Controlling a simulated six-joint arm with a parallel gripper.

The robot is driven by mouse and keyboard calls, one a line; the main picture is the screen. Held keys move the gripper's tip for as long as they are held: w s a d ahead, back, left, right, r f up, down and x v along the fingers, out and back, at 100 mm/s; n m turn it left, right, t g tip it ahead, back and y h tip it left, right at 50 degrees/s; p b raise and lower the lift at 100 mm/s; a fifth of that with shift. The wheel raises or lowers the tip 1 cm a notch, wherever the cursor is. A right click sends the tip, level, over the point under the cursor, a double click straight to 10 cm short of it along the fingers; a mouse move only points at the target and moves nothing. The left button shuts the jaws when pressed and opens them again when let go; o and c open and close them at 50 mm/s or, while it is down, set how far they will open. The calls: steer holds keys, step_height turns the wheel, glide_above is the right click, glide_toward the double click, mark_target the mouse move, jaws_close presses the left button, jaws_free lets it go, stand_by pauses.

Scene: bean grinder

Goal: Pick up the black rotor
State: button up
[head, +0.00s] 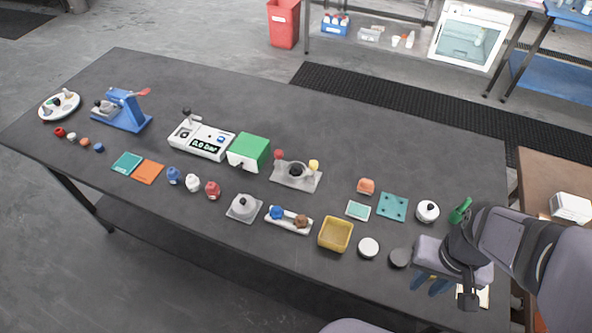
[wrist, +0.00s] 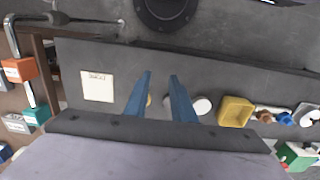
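A dark grey round disc (head: 400,257) lies flat near the table's front edge, just left of my gripper (head: 432,285). It is the darkest loose piece near me; I cannot tell whether it is the black rotor. A grey plate with a pale domed part and black top (head: 244,207) sits further left. My gripper is above the table's front right corner, with its blue fingers pointing down. In the wrist view my gripper (wrist: 160,98) shows two blue fingers clearly apart, with nothing held between them. The dark disc is not clear in the wrist view.
A white disc (head: 368,247) and a yellow bin (head: 335,234) stand left of the dark disc. A white round jar (head: 427,211) and a green piece (head: 460,210) are behind my gripper. A white card (wrist: 97,85) lies beside it.

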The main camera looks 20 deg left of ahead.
steer(key=w+a+r+n+p, duration=0.1)
steer(key=w+a+r+p, duration=0.15)
steer(key=w+a, duration=0.75)
steer(key=w+a+r+n+p, duration=0.15)
steer(key=w+a+r, duration=0.4)
steer(key=w, duration=0.85)
steer(key=p, duration=0.4)
glide_toward(296, 166)
steer(key=shift+w+d+f+n, duration=0.15)
steer(key=shift+d+f+n, duration=0.1)
steer(key=shift+d+f, duration=0.05)
steer(key=shift+s+a+f+b, duration=0.15)
steer(key=shift+s+a+b, duration=0.05)
steer(key=shift+a+b, duration=0.1)
steer(key=shift+f+b, duration=1.35)
steer(key=shift+b, duration=0.15)
step_height(296, 166, down, 2)
steer(key=shift+f+b, duration=0.1)
steer(key=shift+b, duration=0.25)
steer(key=shift+f+p, duration=0.55)
steer(key=shift+f, duration=0.6)
jaws_close()
